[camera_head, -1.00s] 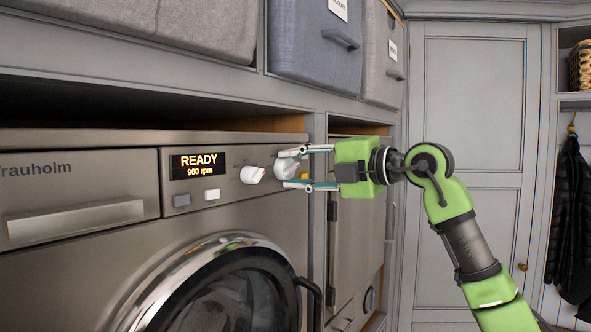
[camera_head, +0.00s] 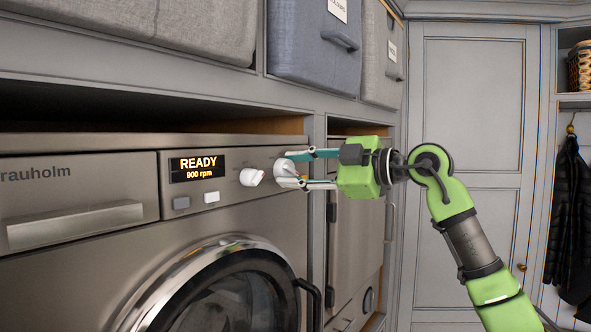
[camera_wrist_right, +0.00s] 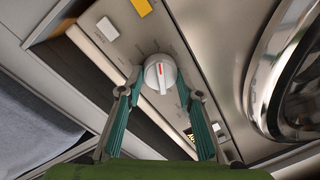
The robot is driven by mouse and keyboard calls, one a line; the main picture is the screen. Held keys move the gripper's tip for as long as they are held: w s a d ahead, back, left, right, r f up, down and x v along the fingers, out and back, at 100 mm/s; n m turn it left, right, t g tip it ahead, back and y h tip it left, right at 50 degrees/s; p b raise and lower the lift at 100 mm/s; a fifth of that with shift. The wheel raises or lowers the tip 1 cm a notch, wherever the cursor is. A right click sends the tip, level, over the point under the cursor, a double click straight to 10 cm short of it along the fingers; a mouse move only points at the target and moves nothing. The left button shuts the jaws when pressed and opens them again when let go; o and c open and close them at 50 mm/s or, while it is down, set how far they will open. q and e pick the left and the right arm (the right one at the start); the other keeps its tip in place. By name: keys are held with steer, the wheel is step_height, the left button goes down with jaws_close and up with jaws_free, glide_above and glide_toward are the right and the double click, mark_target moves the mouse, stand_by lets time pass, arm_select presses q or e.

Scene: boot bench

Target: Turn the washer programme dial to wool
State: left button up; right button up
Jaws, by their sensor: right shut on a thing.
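The washer (camera_head: 120,265) has a brushed metal front, and its display (camera_head: 197,166) reads READY, 900 rpm. My left gripper is not in view.
The round door (camera_head: 235,290) is below. Fabric bins (camera_head: 315,45) stand on the shelf above. A tall cabinet (camera_head: 475,150) is behind my arm.

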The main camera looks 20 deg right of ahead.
steer(key=shift+m, duration=0.4)
steer(key=o, duration=1.1)
steer(key=shift+w+d, duration=0.1)
steer(key=shift+d, duration=0.1)
steer(key=v, duration=1.2)
steer(key=shift+f, duration=0.1)
